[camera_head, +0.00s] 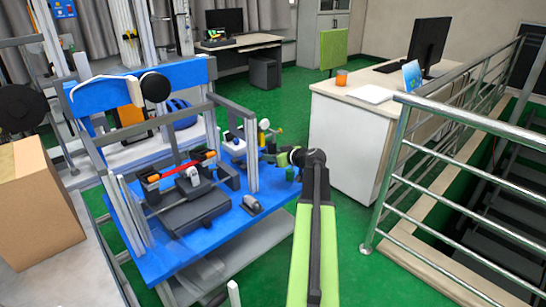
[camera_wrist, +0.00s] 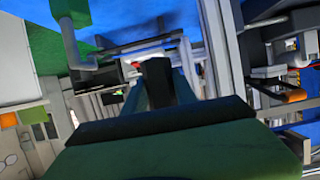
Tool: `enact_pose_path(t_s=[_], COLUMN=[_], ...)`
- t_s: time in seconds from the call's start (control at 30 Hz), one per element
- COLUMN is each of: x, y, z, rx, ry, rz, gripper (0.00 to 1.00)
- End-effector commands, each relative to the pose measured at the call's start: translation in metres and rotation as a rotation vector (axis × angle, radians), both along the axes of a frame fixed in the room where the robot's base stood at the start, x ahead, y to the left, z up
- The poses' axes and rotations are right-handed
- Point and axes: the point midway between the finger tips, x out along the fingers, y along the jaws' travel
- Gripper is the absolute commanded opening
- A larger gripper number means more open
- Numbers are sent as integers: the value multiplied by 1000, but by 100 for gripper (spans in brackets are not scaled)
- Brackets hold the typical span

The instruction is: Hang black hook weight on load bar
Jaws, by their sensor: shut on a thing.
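My gripper (camera_wrist: 160,88) shows in the wrist view with its two fingers closed on a dark block-shaped thing (camera_wrist: 157,72), which looks like the black hook weight. Its hook cannot be made out. In the head view my gripper (camera_head: 282,158) is small and dark, at the right edge of the blue bench, and the weight cannot be told apart from it. A bar with red and orange parts (camera_head: 178,170) lies across the middle of the test rig; it may be the load bar, but I cannot be sure. My gripper is right of it, apart from it.
The blue bench (camera_head: 160,262) carries grey uprights and crossbars (camera_head: 250,155) close to my gripper. A cardboard box (camera_head: 38,205) is at left, a white cabinet (camera_head: 345,140) at right. Metal railing (camera_head: 390,170) guards a stairwell. Green floor is free beyond the bench.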

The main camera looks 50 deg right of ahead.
Motion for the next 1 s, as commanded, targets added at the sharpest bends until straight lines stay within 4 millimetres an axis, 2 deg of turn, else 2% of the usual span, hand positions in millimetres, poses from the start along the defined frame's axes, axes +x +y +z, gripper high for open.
enact_pose_path(t_s=[0.27,0.3,0.5,0.83,0.93,1.0], x=[0,0,0,-3,-16,-32], y=[0,0,0,1,3,4], z=[0,0,0,1,9,17], rx=[1,1,1,0,0,1], ry=[-2,-2,-1,1,1,0], rz=[0,0,1,1,0,-3], gripper=[0,34,58,58,58,58])
